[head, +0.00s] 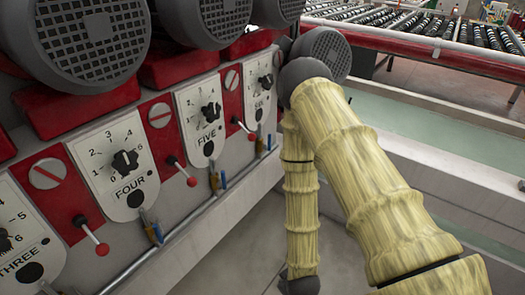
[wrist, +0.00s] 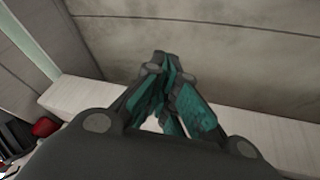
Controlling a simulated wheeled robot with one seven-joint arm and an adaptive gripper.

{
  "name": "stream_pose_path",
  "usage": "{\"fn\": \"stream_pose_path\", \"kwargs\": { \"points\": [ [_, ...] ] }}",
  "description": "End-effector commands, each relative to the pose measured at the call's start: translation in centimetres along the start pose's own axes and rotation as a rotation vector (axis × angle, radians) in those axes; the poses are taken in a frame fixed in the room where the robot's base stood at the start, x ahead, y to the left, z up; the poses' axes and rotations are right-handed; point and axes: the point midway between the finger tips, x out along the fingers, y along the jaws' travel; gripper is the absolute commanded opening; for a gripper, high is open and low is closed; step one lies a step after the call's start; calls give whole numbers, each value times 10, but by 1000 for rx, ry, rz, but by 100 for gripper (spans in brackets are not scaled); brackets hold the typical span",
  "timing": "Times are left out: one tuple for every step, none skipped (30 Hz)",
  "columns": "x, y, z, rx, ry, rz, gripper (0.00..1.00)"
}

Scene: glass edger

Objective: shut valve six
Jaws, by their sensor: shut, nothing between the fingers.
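The panel marked SIX (head: 259,88) is the farthest of the row of dial panels in the head view. Below it are small blue-handled valves (head: 270,142) on the pipe, close to my arm. They are too small to tell whether their handles are turned open or shut. My arm hangs down to the right of them, and its lower end leaves the head view at the bottom, so the gripper is hidden there. In the wrist view my gripper (wrist: 168,68) is shut and empty, its teal-padded fingers together above a pale ledge. No valve is clearly seen in the wrist view.
Panels FIVE (head: 203,120), FOUR (head: 117,165) and THREE (head: 22,240) have dials and red-knobbed levers (head: 191,181). Large grey motors (head: 85,40) overhang them. A roller conveyor (head: 440,35) stands behind. Grey floor (head: 235,245) lies open beside the machine.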

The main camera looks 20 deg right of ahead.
Motion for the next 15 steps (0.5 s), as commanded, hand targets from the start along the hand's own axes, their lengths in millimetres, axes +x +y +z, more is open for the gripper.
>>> {"fn": "stream_pose_path", "kwargs": {
  "points": [
    [15, 8, -30, -65, 72, 41, 0],
    [19, 13, -48, -107, 112, 67, 0],
    [24, 19, -70, -163, 160, 106, 0],
    [26, 25, -88, -205, 196, 137, 0],
    [28, 30, -106, -247, 230, 171, 0],
    [30, 37, -129, -300, 272, 219, 0],
    [30, 42, -146, -340, 302, 257, 0],
    [30, 48, -163, -379, 329, 298, 0],
    [28, 55, -185, -430, 363, 353, 0],
    [26, 60, -202, -466, 386, 396, 0],
    [24, 66, -218, -501, 405, 441, 0],
    [20, 73, -239, -549, 429, 504, 0],
    [15, 79, -254, -581, 444, 553, 0],
    [11, 84, -269, -614, 457, 602, 0],
    [4, 91, -288, -654, 469, 668, 0]
  ]
}}
